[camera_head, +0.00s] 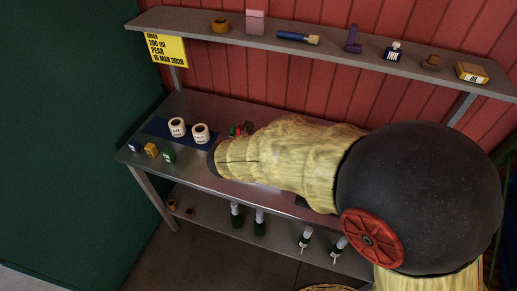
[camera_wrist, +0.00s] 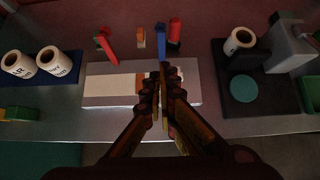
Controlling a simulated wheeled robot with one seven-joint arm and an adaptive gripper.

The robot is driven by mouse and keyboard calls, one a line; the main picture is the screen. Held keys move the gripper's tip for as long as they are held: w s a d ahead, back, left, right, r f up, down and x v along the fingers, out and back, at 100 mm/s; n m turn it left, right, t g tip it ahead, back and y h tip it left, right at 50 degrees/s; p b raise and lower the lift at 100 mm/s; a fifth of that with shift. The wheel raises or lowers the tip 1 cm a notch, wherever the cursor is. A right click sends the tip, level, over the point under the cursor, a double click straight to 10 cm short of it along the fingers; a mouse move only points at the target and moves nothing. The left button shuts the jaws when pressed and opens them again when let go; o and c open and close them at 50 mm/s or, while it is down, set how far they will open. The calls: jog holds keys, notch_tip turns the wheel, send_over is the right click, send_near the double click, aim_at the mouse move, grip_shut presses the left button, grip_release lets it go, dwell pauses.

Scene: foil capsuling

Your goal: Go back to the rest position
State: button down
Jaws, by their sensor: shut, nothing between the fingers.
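My gripper (camera_wrist: 163,80) shows in the wrist view. Its dark jointed fingers meet at the tips, shut and empty, above a white and grey board (camera_wrist: 105,88) on the steel bench. An orange-brown patch shows on the board beside the fingers. In the head view my arm, in a pale yellow sleeve, reaches over the middle of the bench (camera_head: 188,105); my gripper is hidden there.
Two labelled white rolls (camera_head: 177,127) stand on a blue mat. Red tools (camera_wrist: 175,32) and a blue tool (camera_wrist: 161,40) lie behind the board. A black mat (camera_wrist: 235,62) holds another roll and a teal disc. An upper shelf (camera_head: 350,47) carries several items; bottles (camera_head: 259,222) stand below.

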jog(key=shift+s+a+r, duration=0.15)
jog(key=shift+s+r, duration=0.15)
jog(key=shift+r, duration=0.1)
jog(key=s+d+m+g+b, duration=0.1)
jog(key=s+d+m+g, duration=0.3)
jog(key=s+m, duration=0.5)
jog(key=s+d+m+g, duration=0.1)
jog(key=s+d+m, duration=0.5)
jog(key=m, duration=0.4)
jog(key=s+d+r+m+t+y+b, duration=0.2)
jog(key=s+d+r+m+y+b, duration=0.1)
jog(key=s+d+r+m, duration=0.6)
jog(key=shift+s+d+m+b, duration=0.15)
jog(key=shift+s+m+b, duration=0.6)
jog(key=shift+m, duration=1.25)
